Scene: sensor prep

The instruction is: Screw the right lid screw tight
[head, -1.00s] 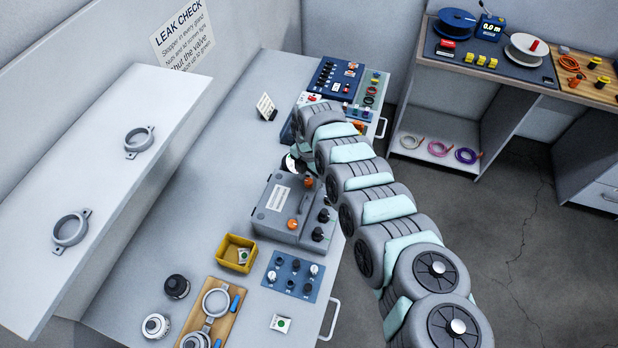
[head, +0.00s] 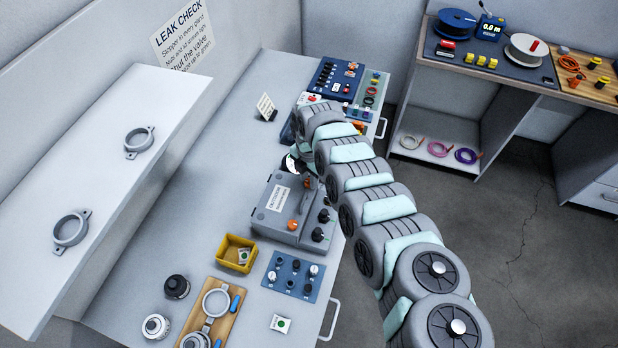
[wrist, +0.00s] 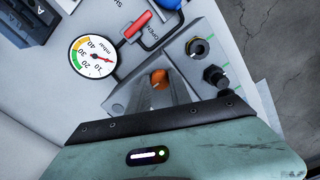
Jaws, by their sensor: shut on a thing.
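A grey enclosure (head: 268,218) with a labelled lid stands on the bench in the head view. One orange lid screw (head: 293,224) shows at its near end, clear of my gripper. The other orange lid screw (wrist: 159,77) shows in the wrist view between the fingertips of my gripper (wrist: 163,88). My gripper is shut on this screw, at the far end of the enclosure. In the head view my arm's end partly hides that far end. I cannot tell how deep the screw sits.
Black glands (wrist: 215,75) stand along the enclosure's side close to my fingers. A pressure gauge (wrist: 92,55) and a red-handled valve (wrist: 138,25) lie just beyond. A yellow bin (head: 237,253) and a blue mat (head: 292,276) with fittings are nearer in the head view.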

